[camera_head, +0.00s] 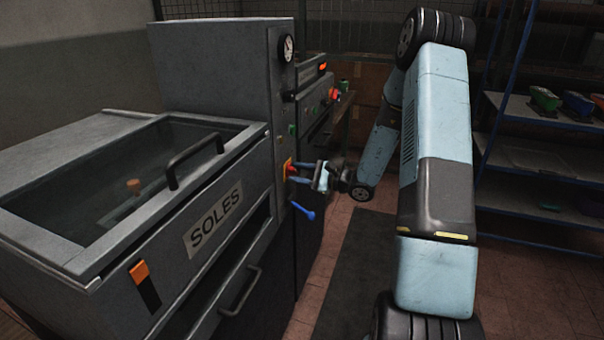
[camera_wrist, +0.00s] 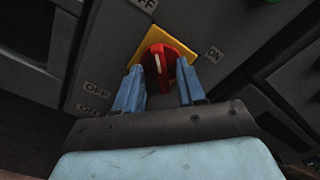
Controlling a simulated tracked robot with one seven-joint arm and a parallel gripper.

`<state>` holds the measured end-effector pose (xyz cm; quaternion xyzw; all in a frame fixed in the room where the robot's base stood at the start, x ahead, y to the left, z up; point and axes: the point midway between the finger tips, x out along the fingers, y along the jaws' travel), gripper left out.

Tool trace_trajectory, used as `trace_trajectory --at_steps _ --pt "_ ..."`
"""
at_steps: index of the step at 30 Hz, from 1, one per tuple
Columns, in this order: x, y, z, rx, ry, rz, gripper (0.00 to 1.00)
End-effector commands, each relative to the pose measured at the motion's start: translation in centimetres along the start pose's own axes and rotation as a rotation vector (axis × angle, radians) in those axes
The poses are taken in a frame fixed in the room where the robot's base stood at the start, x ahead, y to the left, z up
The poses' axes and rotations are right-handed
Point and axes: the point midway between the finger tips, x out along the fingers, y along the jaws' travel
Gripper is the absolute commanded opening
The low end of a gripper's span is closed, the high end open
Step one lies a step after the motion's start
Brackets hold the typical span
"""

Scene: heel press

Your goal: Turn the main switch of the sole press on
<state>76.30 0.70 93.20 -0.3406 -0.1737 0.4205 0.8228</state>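The main switch, a red rotary knob (camera_wrist: 168,68) on a yellow plate (camera_wrist: 152,38), is on the side panel of the sole press (camera_head: 225,60), marked SOLES. In the wrist view OFF is printed above the plate and ON to its right; the knob's grip runs roughly up and down the picture, a white mark on it. My gripper (camera_wrist: 160,80) is at the knob, one blue finger on either side. A gap shows at the left finger; the right finger is close to the knob, contact unclear. In the head view the knob (camera_head: 291,169) is partly hidden by my gripper (camera_head: 301,173).
A blue lever (camera_head: 303,211) sticks out just below my gripper. The press has a glass lid with a black handle (camera_head: 195,160) and a gauge (camera_head: 286,48). Another machine (camera_head: 315,105) with a red knob stands behind. Shelves (camera_head: 540,155) stand right.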

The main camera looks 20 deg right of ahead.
Motion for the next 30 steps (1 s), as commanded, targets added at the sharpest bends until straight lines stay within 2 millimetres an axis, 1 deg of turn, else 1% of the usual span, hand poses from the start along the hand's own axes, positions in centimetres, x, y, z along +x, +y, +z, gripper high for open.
trace_trajectory --at_steps 5,15,18,23,24,30 --pt "-0.02 -0.01 0.0 0.0 0.0 0.0 0.39" --pt "-0.06 -0.02 -0.01 0.0 0.0 0.0 0.08" --pt "-0.07 0.01 -0.01 0.0 0.0 0.0 0.0" --pt "-0.09 0.07 -0.02 0.001 0.001 0.001 0.0" --pt "-0.86 -0.33 -0.44 0.0 0.003 -0.002 0.0" --pt "-0.25 -0.02 -0.12 0.023 0.003 -0.001 0.0"
